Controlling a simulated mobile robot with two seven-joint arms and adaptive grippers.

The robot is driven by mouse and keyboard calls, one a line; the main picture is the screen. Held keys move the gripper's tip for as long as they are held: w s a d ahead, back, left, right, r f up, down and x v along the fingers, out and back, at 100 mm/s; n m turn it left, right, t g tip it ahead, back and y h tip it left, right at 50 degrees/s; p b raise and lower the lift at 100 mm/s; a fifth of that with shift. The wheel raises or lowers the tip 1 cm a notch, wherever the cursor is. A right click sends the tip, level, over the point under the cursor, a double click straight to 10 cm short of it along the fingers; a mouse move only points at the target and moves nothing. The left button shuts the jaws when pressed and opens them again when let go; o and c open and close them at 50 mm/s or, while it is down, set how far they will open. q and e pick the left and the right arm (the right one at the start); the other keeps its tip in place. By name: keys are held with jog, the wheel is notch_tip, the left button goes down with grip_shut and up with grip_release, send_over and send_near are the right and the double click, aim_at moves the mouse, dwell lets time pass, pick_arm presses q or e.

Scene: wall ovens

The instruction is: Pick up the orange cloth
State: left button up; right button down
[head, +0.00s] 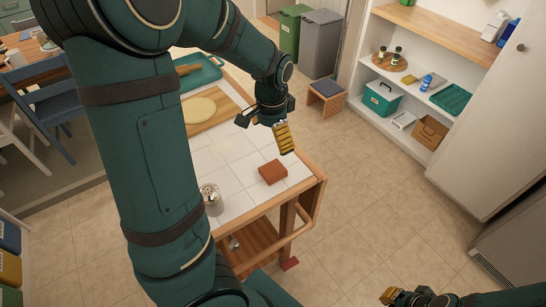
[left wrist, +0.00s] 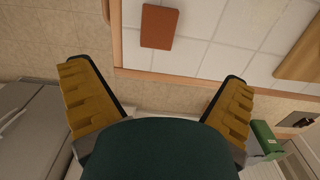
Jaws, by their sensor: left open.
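The orange cloth (head: 272,172) is a small, flat, folded rust-orange square lying on the white tiled top of the wooden cart (head: 232,170), near its right edge. It also shows at the top of the left wrist view (left wrist: 159,27). My left gripper (head: 266,128) is open and empty, above the cart's far right side, apart from the cloth. Its two yellow-padded fingers stand wide apart in the left wrist view (left wrist: 156,100), with the cloth beyond them. My right gripper (head: 405,297) is at the bottom right edge, partly cut off, far from the cloth.
A metal perforated canister (head: 211,200) stands on the cart's front. Bins (head: 319,42) and a low stool (head: 326,97) stand behind. Floor right of the cart is clear.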

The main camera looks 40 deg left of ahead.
pick_arm(q)
jog(key=b, duration=0.3)
send_over(273, 169)
jog(key=f, duration=0.8)
jog(key=shift+w+a+f, duration=0.2)
jog(key=shift+a, duration=0.05)
jog(key=shift+s+d+f+b, duration=0.15)
jog(key=shift+f+b, duration=0.2)
jog(key=shift+f, duration=1)
jog(key=shift+s+d+f+b, duration=0.15)
jog(key=shift+f+b, duration=0.2)
jog(key=shift+f, duration=0.95)
jog(key=c, duration=1.2)
